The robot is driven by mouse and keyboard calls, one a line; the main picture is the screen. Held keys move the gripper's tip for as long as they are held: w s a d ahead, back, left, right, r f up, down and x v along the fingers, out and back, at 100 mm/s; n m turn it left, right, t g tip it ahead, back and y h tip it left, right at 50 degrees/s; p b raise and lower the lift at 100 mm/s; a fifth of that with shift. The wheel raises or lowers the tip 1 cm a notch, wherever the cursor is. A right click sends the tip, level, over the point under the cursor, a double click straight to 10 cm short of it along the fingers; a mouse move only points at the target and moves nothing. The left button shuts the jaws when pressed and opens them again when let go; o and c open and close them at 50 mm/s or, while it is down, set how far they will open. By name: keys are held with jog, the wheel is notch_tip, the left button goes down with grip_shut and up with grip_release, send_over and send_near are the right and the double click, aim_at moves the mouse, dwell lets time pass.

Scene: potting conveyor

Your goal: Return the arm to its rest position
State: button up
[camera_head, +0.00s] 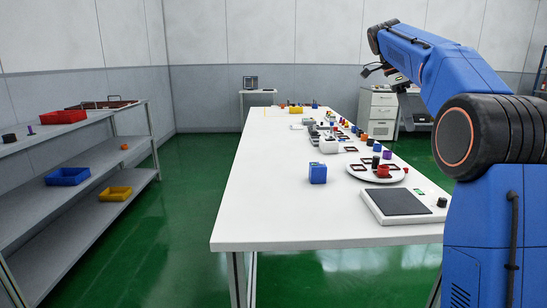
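My blue arm reaches up along the right side of the camera_head view, bends at a large dark joint and slopes up and away to the left. Its far end is above the back part of the table. My gripper (372,70) shows there only as a small dark shape below the wrist. The fingers are too small and too turned away to tell whether they are open or shut. I see nothing clearly held. The gripper is well above the table and apart from everything on it.
A long white table (262,190) bears a blue block (317,173), a round plate (352,173) with small parts, a dark-topped scale (372,209) and several small items. Shelves (40,205) with bins stand left. The table's left front and the green floor (190,190) are clear.

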jog(key=s+a+f+n+t+y, duration=0.1)
jog(key=s+a+f+n, duration=0.2)
jog(key=s, duration=0.4)
jog(key=s+a+f+n+t, duration=0.1)
jog(key=s+f+n, duration=0.2)
jog(key=s+n, duration=0.35)
jog(key=s+a+f+n+t+y, duration=0.1)
jog(key=s+a+f+n, duration=0.2)
jog(key=s, duration=0.5)
jog(key=s+a+f+n+t+y, duration=0.1)
jog(key=s+f+n, duration=0.4)
jog(key=s+f, duration=0.5)
jog(key=s+a+f+n+t+y, duration=0.1)
jog(key=s+a+f+n, duration=0.3)
jog(key=s+f, duration=0.6)
jog(key=shift+f+n+t, duration=0.35)
jog(key=shift+f+t, duration=0.35)
jog(key=shift+f, duration=0.15)
